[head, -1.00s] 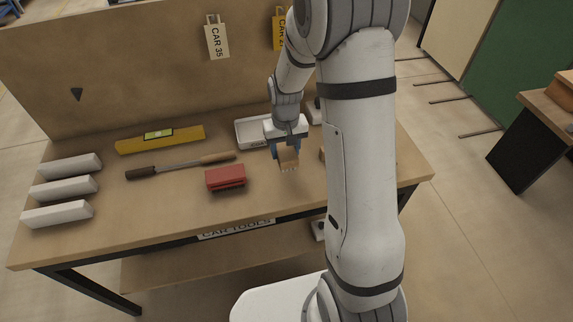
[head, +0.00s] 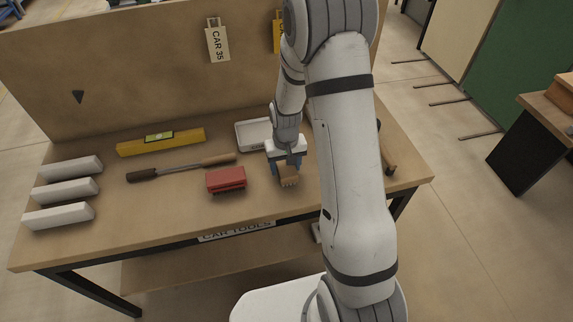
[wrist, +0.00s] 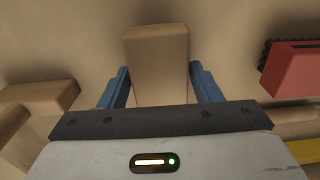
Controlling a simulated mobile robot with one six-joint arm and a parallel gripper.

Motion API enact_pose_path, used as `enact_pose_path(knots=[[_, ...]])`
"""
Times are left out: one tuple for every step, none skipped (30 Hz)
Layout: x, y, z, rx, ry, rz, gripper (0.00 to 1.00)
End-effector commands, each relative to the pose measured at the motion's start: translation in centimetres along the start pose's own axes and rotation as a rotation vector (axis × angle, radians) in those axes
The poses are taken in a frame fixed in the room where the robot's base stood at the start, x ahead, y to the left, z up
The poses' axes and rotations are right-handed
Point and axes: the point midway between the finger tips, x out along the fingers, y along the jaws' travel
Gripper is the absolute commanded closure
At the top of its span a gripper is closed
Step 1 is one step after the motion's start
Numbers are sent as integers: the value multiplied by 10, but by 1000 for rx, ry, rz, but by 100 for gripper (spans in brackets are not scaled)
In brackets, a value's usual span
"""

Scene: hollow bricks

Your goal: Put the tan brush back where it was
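The tan brush (head: 288,181) is a small block with pale bristles facing down, at the front middle of the workbench. My gripper (head: 287,166) is above it, with its blue fingers on both sides. Whether the bristles touch the bench top is hard to tell.
A red brush (head: 226,179) lies just left. A long tool with wooden handles (head: 180,167), a yellow level (head: 160,141) and several white bricks (head: 66,190) are further left. A white tray (head: 253,134) stands behind. A wooden tool (head: 387,155) lies right, partly behind my arm.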

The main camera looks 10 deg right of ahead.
Motion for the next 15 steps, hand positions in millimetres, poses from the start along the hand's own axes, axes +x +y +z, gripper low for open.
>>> enact_pose_path(knots=[[0,0,0,0,0,0,38],[0,0,0,0,0,0,36],[0,0,0,0,0,0,32],[0,0,0,0,0,0,30],[0,0,0,0,0,0,29],[0,0,0,1,0,0,29],[0,0,0,1,0,0,29],[0,0,0,1,0,0,29],[0,0,0,1,0,0,29],[0,0,0,1,0,0,29],[-1,0,0,1,0,0,29],[-2,0,0,1,0,0,29],[-3,0,0,1,0,0,29],[-5,0,0,1,0,0,29],[-8,0,-1,1,3,0,29]])
